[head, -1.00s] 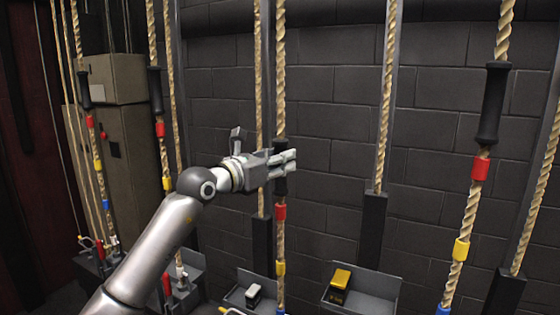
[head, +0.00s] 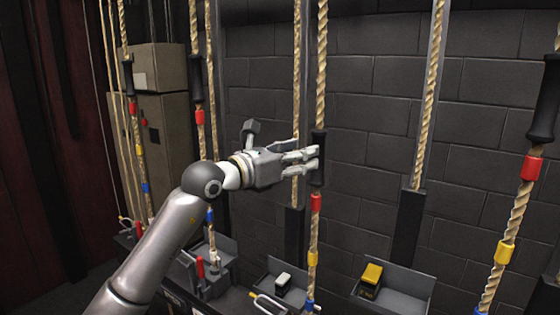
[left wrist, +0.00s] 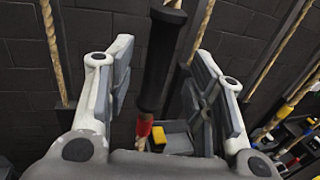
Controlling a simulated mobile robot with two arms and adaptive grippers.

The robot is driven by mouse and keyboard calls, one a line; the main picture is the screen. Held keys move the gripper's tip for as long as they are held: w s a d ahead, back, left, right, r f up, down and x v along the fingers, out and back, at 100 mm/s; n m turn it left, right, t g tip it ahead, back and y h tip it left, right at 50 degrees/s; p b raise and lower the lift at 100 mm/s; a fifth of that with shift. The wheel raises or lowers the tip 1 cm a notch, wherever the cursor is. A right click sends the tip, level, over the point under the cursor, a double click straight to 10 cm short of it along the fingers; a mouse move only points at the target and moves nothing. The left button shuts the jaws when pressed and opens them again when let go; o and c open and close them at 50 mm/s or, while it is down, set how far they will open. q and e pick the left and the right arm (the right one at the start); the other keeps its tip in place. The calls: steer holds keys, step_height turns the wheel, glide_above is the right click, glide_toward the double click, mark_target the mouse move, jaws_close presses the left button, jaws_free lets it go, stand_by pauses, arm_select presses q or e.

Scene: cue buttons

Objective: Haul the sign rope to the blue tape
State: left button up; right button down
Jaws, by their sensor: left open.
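A twisted tan rope (head: 322,60) hangs in front of my left gripper, with a black grip sleeve (head: 319,143) on it. Below the sleeve it carries red tape (head: 316,202), yellow tape (head: 313,258) and blue tape (head: 310,305), the last at the bottom edge. My left gripper (head: 312,156) is open at the sleeve's height. In the left wrist view, the black sleeve (left wrist: 161,60) stands between the spread fingers (left wrist: 160,90), with gaps on both sides. I cannot read a label saying which rope is the sign rope. My right gripper is not in view.
Similar taped ropes hang at the left (head: 200,115) and far right (head: 533,168). A plain rope (head: 430,90) runs into a dark post. Below are open trays, one holding a yellow block (head: 371,275), another a white block (head: 283,280). A brick wall (head: 380,150) stands behind.

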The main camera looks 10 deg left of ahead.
arm_select(q)
steer(key=shift+v, duration=2.8)
